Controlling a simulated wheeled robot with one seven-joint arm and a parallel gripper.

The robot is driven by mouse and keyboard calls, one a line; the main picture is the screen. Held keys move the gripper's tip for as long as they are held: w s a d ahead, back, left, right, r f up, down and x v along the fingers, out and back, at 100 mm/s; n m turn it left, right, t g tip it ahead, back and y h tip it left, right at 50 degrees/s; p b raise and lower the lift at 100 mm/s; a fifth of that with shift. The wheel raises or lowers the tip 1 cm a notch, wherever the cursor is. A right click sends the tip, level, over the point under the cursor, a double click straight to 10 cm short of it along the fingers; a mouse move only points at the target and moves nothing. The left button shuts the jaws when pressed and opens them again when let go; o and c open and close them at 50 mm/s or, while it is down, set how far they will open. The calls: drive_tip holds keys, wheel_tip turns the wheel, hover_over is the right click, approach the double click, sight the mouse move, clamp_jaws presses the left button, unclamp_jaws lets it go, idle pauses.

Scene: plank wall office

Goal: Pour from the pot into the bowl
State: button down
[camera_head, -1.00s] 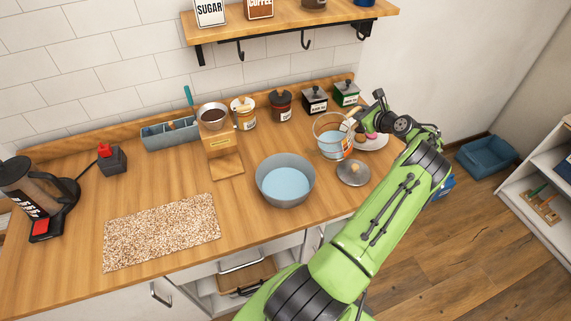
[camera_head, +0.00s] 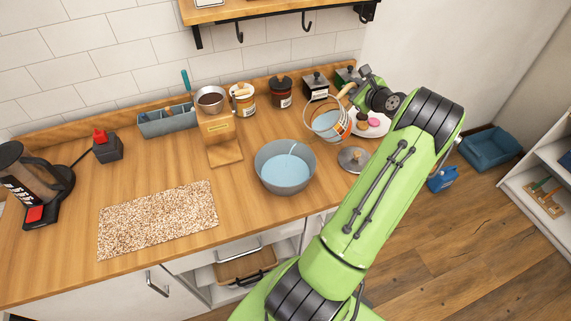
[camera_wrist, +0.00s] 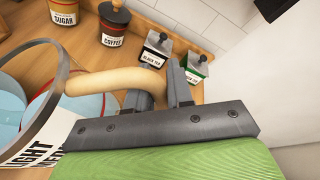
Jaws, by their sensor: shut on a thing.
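My gripper (camera_head: 352,92) is shut on the pale handle (camera_wrist: 115,82) of the clear glass pot (camera_head: 326,119). The pot is held above the counter, right of and behind the bowl, and tilted left toward it. Light blue liquid shows inside the pot. The grey bowl (camera_head: 268,176) stands upright on the counter with light blue liquid in it. A thin pale streak shows at the bowl's far inner side; I cannot tell if it is a falling stream. In the wrist view the pot (camera_wrist: 30,120) is at the left, partly cut off.
A round lid (camera_head: 353,160) lies right of the bowl. A wooden dripper stand (camera_head: 218,130), several jars and a grey caddy (camera_head: 167,122) line the back. A speckled mat (camera_head: 158,220) lies left.

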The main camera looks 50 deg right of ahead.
sight(351, 86)
drive_tip(key=shift+w+a+r+b, duration=0.1)
drive_tip(key=shift+a+r+b, duration=0.45)
drive_tip(key=shift+b, duration=0.15)
drive_tip(key=shift+r+n, duration=0.1)
drive_tip(key=shift+n, duration=0.2)
drive_tip(key=shift+w+a+r+n+h+b, duration=0.1)
drive_tip(key=shift+a+r+n+h+b, duration=0.25)
drive_tip(key=shift+b, duration=0.65)
drive_tip(key=shift+w+a+r+n+h+b, duration=0.1)
drive_tip(key=shift+a+b, duration=0.35)
drive_tip(key=shift+b, duration=0.5)
